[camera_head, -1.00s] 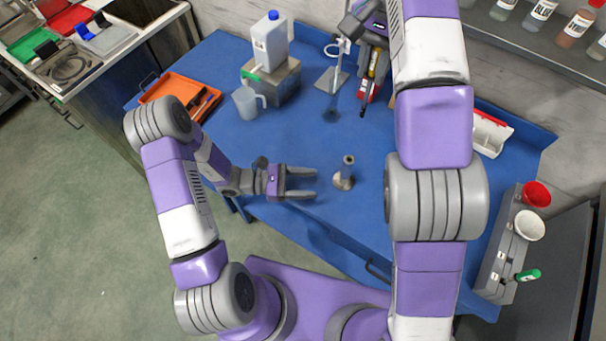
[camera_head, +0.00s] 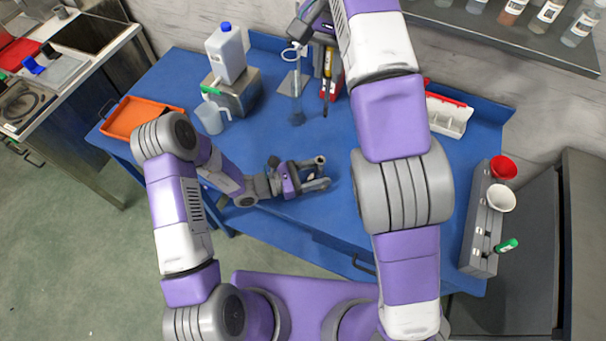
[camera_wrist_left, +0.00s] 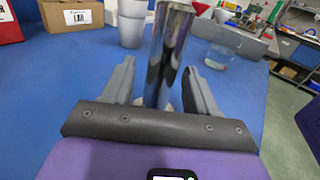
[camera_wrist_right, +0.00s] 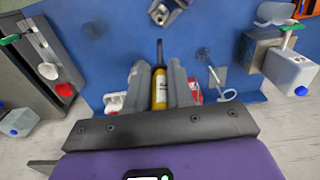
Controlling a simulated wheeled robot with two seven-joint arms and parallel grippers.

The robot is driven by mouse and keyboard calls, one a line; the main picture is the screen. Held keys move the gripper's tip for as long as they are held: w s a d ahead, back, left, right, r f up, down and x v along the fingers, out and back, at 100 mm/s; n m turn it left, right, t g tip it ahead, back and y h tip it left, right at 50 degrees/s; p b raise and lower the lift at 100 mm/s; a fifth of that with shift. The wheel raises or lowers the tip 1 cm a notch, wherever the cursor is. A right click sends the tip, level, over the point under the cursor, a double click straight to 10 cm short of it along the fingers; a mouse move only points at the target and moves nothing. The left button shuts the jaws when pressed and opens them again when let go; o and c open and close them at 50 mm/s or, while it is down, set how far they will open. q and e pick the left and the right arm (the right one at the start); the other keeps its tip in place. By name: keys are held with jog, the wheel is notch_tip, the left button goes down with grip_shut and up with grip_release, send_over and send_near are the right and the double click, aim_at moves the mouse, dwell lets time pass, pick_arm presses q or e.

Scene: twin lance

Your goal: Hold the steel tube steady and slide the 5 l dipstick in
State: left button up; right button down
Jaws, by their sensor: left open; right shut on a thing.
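The steel tube (camera_head: 320,161) stands upright on the blue table near its front edge. In the left wrist view the shiny tube (camera_wrist_left: 167,50) rises between the two fingers. My left gripper (camera_head: 322,173) is open, with a finger on each side of the tube; its fingers look apart from it. My right gripper (camera_wrist_right: 159,72) is shut on the dipstick (camera_wrist_right: 159,89), which has a yellow, labelled handle and a dark tip. In the head view the dipstick (camera_head: 327,63) hangs tip down at the back of the table, away from the tube. Its marking is too small to read.
A stand with a ring (camera_head: 294,82) is beside the dipstick. A jug (camera_head: 211,117), a white canister (camera_head: 226,54) on a metal block and an orange tray (camera_head: 135,117) are at left. A grey rack (camera_head: 481,225) with funnels is at right. Mid-table is clear.

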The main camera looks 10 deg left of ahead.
aim_at(325, 104)
pick_arm(q)
jog(key=shift+w+d, duration=0.1)
jog(key=shift+d, duration=0.2)
jog(key=shift+c, duration=0.4)
jog(key=c, duration=1)
pick_arm(e)
jog(key=shift+f, duration=0.1)
notch_tip(325, 104, down, 9)
jog(key=shift+s+f, duration=0.1)
jog(key=shift+f, duration=0.1)
